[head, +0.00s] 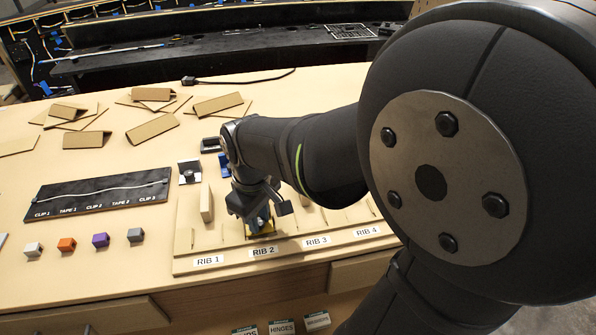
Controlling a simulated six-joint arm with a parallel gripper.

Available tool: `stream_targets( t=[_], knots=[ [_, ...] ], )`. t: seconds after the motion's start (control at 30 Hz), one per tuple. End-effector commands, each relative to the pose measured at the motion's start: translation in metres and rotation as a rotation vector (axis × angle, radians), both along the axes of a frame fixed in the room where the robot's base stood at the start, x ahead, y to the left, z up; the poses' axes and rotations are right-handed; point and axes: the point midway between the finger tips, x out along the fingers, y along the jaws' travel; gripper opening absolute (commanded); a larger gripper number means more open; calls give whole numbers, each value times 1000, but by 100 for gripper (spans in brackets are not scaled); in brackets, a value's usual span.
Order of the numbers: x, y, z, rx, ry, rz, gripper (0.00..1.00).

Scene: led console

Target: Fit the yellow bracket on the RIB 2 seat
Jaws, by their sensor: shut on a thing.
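My gripper (260,216) points down over the rib board (222,262), just behind the RIB 2 label (263,251). It is shut on the yellow bracket (262,235), of which only a small yellow part shows low between and under the fingers. The bracket is at the RIB 2 place, close to the board. The RIB 2 seat itself is hidden by the gripper and bracket, so I cannot tell whether the bracket touches it.
A tan upright rib (207,203) stands near RIB 1. A grey bracket (189,172), a blue bracket (224,165) and a black bracket (210,145) stand behind. A black clip board (98,195) and small coloured blocks (67,244) lie left. My arm covers the right side.

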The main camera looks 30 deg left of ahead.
Motion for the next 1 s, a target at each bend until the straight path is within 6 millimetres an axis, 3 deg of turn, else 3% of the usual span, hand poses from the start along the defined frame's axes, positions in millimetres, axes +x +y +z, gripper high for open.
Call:
stream_targets(
  t=[1.0],
  knots=[
    [0, 0, -10, 1, 0, 0, 0]
  ],
)
